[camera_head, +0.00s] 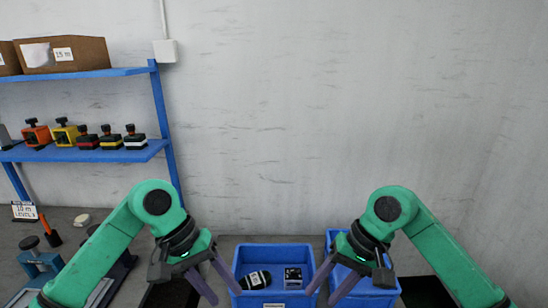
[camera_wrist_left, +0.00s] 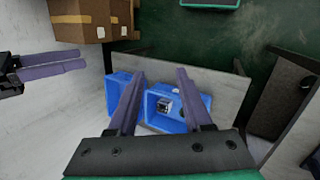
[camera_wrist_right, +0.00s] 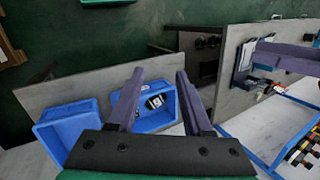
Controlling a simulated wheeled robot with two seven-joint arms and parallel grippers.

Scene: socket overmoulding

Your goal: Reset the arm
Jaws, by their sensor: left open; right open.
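My left arm is green, and its gripper (camera_head: 224,284) has two purple-grey fingers spread apart over the left side of a blue bin. In the left wrist view the fingers (camera_wrist_left: 156,90) are apart with nothing between them but the bins further below. My right gripper (camera_head: 328,282) is also open and empty, at the right side of the same bin; its spread fingers show in the right wrist view (camera_wrist_right: 158,85). The blue bin (camera_head: 273,249) holds a dark rounded part (camera_head: 255,280) and a dark-and-white square part (camera_head: 293,277).
A second blue bin (camera_head: 378,300) stands to the right, partly hidden by my right arm. A blue shelf (camera_head: 90,153) at the left carries several coloured tools and a cardboard box (camera_head: 62,54). Bench devices (camera_head: 40,262) stand at the left. The wall area above the bins is clear.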

